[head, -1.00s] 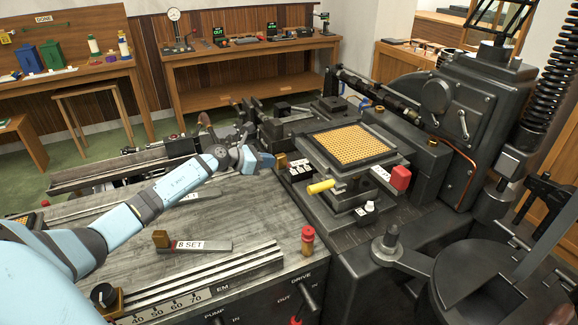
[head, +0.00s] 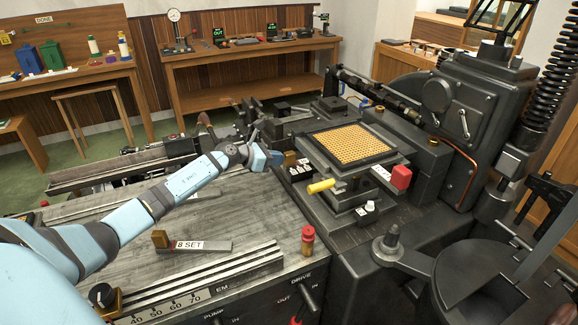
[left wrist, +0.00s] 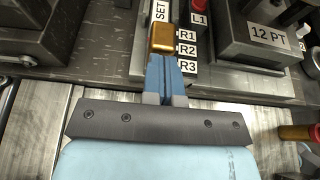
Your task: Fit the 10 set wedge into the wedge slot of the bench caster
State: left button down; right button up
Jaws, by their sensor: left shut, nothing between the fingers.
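A wedge with a brass end block (left wrist: 162,38) sits in the bench caster's slot, beside the R1, R2 and R3 labels. Its label reads "SET" in the left wrist view; the number is out of sight. The brass end also shows in the head view (head: 289,158). My left gripper (left wrist: 161,66) is shut and empty, its blue tips right against or just short of the brass end. In the head view the gripper (head: 274,158) is at the caster's near left side. My right gripper is not in view.
A wedge marked "8 SET" (head: 203,246) lies on the bench top. A red-topped brass cylinder (head: 308,240) stands near the bench edge. The caster (head: 350,205) carries a gold matrix grid (head: 350,145), a yellow handle (head: 321,186) and a red knob (head: 401,177).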

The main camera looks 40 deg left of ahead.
pick_arm(q)
jog(key=shift+w+d, duration=0.4)
jog(key=shift+w, duration=0.4)
jog(key=s, duration=0.1)
jog(key=s+a, duration=0.1)
jog(key=s, duration=0.1)
jog(key=shift+s+a+b, duration=0.3)
jog(key=shift+a+b, duration=0.05)
jog(key=shift+a, duration=0.05)
